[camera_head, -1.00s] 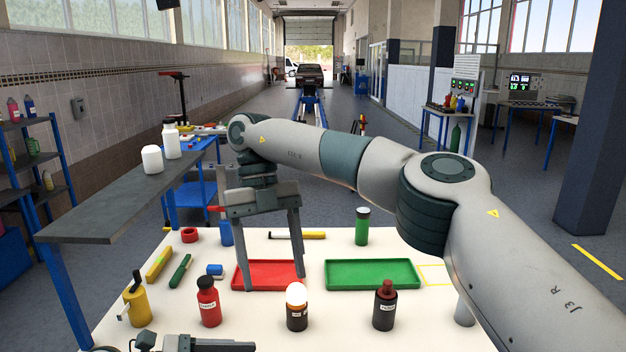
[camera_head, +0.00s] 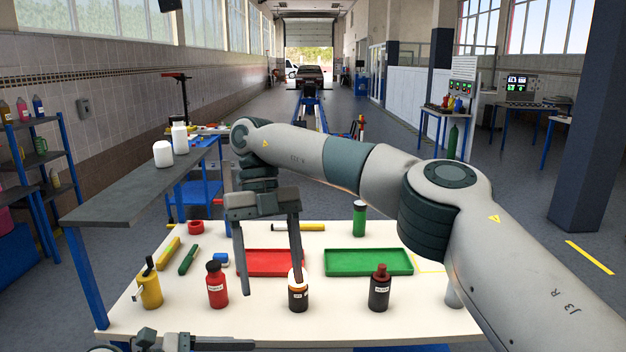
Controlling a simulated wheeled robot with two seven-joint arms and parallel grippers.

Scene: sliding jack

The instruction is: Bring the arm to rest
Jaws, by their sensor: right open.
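My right gripper (camera_head: 272,288) hangs from the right arm, which reaches across the view from the right. Its two fingers point down, wide apart, with nothing between them. In the picture they overlap the red tray (camera_head: 262,271) and the dark bottle with the white cap (camera_head: 298,300); I cannot tell the exact height above the table. My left gripper (camera_head: 195,343) shows only in part at the bottom edge, in front of the table's near side, and its jaws cannot be read.
The white table (camera_head: 400,325) holds a green tray (camera_head: 368,273), a yellow can (camera_head: 150,290), a red bottle (camera_head: 217,287), a black bottle (camera_head: 379,290) and a green bottle (camera_head: 359,218). A grey bench (camera_head: 130,195) with white jars stands at left. Floor is open beyond.

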